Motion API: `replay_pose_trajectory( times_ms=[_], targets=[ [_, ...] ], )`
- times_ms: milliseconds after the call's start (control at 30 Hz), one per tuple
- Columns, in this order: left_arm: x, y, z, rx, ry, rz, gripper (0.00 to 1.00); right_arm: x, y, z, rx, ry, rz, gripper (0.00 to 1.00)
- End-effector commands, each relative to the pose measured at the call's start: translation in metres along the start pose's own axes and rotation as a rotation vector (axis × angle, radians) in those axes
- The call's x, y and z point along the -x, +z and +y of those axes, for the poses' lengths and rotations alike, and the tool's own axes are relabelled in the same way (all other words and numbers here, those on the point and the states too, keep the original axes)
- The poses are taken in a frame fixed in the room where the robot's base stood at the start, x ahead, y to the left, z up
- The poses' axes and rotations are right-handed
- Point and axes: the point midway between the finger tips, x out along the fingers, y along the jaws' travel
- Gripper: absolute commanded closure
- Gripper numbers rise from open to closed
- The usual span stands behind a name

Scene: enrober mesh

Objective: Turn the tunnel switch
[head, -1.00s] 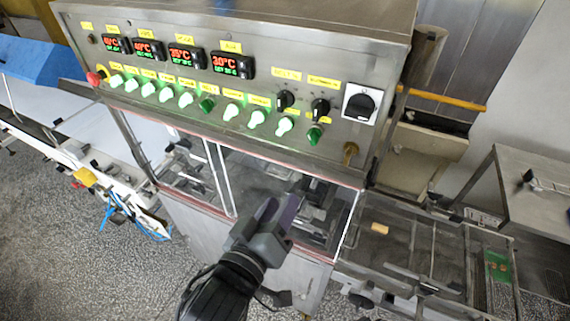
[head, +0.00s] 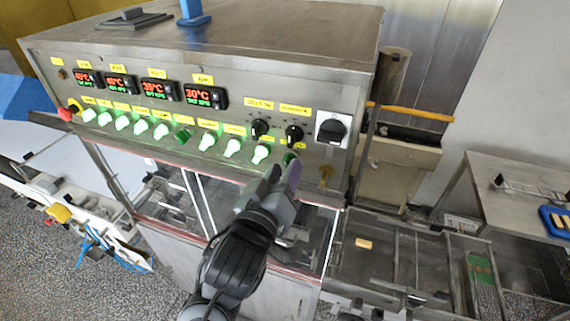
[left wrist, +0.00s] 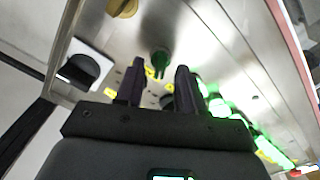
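The control panel (head: 200,135) carries a row of green switches, most of them lit. I cannot read the labels to tell which is the tunnel switch. A dark green, unlit switch (head: 290,158) sits at the row's right end, below a black selector knob (head: 294,134). My left gripper (head: 283,176) is just below and in front of that switch. In the left wrist view its two dark fingers (left wrist: 159,75) are apart with nothing between them, and the dark green switch (left wrist: 160,62) shows in line with the gap, seemingly not touched. My right gripper is not in view.
A large black rotary switch (head: 332,131) on a white plate and a brass knob (head: 325,174) are right of the gripper. Another unlit green switch (head: 182,135) is in the row. Red-edged clear doors (head: 185,225) lie below the panel. A mesh conveyor (head: 385,255) extends right.

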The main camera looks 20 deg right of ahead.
Motion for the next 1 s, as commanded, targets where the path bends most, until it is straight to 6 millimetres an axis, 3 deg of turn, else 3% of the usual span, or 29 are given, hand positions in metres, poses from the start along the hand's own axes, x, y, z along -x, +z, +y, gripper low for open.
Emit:
replay_pose_trajectory(
  times_ms=[200,500,767,1000],
  targets=[
    [-0.0127,-0.0002,-0.0003,0.0,-0.001,0.0,0.62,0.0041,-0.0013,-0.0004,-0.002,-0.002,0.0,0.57],
    [-0.0139,0.0002,-0.0006,0.0,-0.001,0.0,0.62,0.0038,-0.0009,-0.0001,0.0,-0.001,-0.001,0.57],
    [-0.0138,0.0002,-0.0006,0.0,-0.001,0.0,1.0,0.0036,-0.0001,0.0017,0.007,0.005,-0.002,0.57],
    [-0.0137,0.0002,-0.0006,-0.004,-0.001,0.0,1.0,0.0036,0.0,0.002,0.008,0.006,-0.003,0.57]
  ],
)
